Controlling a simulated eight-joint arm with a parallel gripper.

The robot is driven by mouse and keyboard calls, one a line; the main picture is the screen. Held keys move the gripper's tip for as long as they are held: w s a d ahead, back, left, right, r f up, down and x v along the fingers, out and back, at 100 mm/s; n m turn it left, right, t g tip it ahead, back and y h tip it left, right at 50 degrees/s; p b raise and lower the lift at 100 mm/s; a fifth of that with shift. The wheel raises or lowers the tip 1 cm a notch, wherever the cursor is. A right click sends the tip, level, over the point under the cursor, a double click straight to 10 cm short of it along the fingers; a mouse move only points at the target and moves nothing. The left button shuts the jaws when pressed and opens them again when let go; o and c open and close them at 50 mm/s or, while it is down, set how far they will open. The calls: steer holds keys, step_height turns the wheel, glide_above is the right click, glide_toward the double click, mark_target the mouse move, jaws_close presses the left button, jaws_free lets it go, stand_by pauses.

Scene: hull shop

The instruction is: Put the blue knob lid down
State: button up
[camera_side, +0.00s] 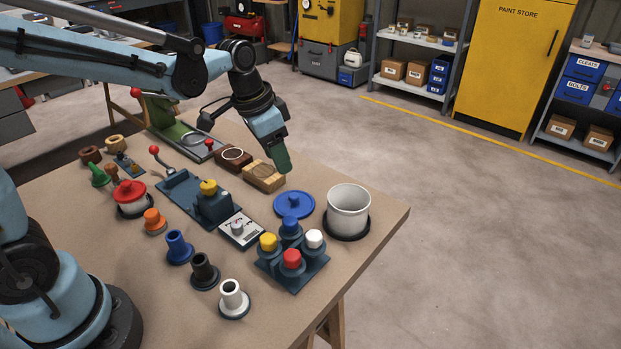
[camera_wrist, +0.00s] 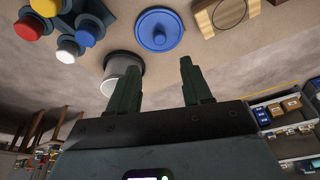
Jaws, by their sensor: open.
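The blue knob lid (camera_side: 293,205) lies flat on the workbench, knob up, beside the open white pot (camera_side: 348,209). In the wrist view the blue lid (camera_wrist: 159,29) is near the top and the pot (camera_wrist: 122,72) is partly hidden behind a finger. My gripper (camera_side: 281,165) is above the bench, beyond the lid and near the wooden block. In the wrist view my gripper (camera_wrist: 160,85) has its two fingers wide apart with nothing between them. The lid is apart from the fingers.
A block with red, yellow, blue and white knobs (camera_side: 293,260) stands close in front of the lid. A wooden block (camera_side: 264,177) lies behind it. A red-lidded pot (camera_side: 131,197) and several coloured pegs stand to the left. The bench's right corner is clear.

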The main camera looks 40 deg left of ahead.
steer(key=s+a+r+n+t+y, duration=0.1)
steer(key=s+n+t, duration=0.3)
steer(key=s, duration=0.7)
steer(key=shift+s+a+r, duration=0.3)
steer(key=shift+a+r, duration=0.05)
steer(key=shift+r, duration=0.1)
